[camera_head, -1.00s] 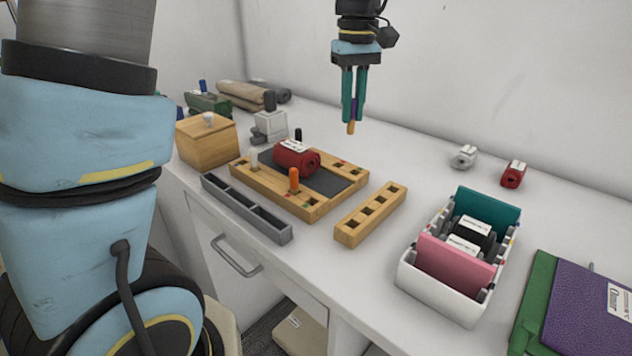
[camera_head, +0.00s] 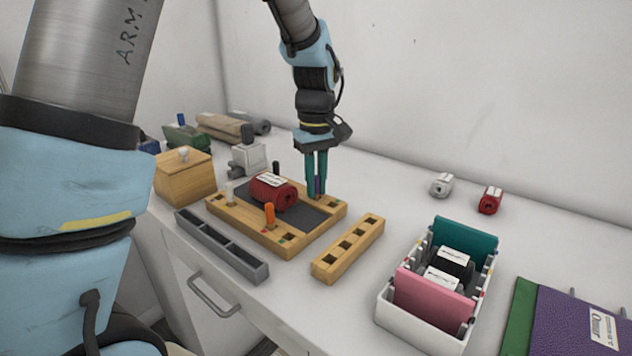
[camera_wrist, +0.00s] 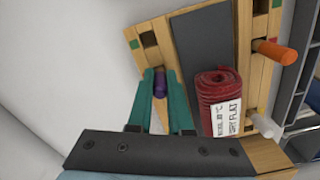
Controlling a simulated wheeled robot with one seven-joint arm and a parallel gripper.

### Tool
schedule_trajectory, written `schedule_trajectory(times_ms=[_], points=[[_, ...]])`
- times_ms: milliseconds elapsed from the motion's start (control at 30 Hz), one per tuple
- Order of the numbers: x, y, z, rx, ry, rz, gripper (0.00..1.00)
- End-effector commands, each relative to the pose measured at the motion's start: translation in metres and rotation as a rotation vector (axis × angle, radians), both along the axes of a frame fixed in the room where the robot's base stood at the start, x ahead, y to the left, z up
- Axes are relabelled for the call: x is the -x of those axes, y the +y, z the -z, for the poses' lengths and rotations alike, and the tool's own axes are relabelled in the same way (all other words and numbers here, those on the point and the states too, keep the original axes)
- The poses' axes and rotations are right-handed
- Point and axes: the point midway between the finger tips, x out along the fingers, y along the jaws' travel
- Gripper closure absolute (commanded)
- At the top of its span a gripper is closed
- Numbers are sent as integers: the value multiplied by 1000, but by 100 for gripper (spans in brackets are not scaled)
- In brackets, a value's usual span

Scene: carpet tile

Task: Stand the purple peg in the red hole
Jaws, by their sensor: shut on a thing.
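The purple peg (camera_head: 318,185) is upright between the two green fingers of my gripper (camera_head: 317,194). It also shows between the fingertips in the wrist view (camera_wrist: 160,86). My gripper is shut on it, at the far right part of the wooden board (camera_head: 291,243). The peg's lower end is hidden by the fingers, so I cannot tell if it is in a hole or just above the board. I cannot make out the red hole for sure.
A red roll (camera_head: 273,192) lies on the board's grey strip, left of my gripper. An orange peg (camera_head: 269,214) and a white peg stand in the board. A wooden block with holes (camera_head: 348,248) and a grey tray (camera_head: 221,245) flank the board. The table behind my gripper is clear.

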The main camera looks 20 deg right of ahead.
Motion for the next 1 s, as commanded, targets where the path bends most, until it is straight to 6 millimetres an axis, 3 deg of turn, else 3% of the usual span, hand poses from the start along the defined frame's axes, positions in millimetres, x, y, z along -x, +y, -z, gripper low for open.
schedule_trajectory(times_ms=[267, 300, 567, 833, 1000], points=[[0, 0, 3, 0, 0, 0, 100], [0, 0, 3, 0, 0, 0, 80], [0, 0, 2, 0, 0, 0, 52], [0, 0, 0, 0, -1, 0, 52], [-1, -1, -18, 3, -3, 1, 52]])
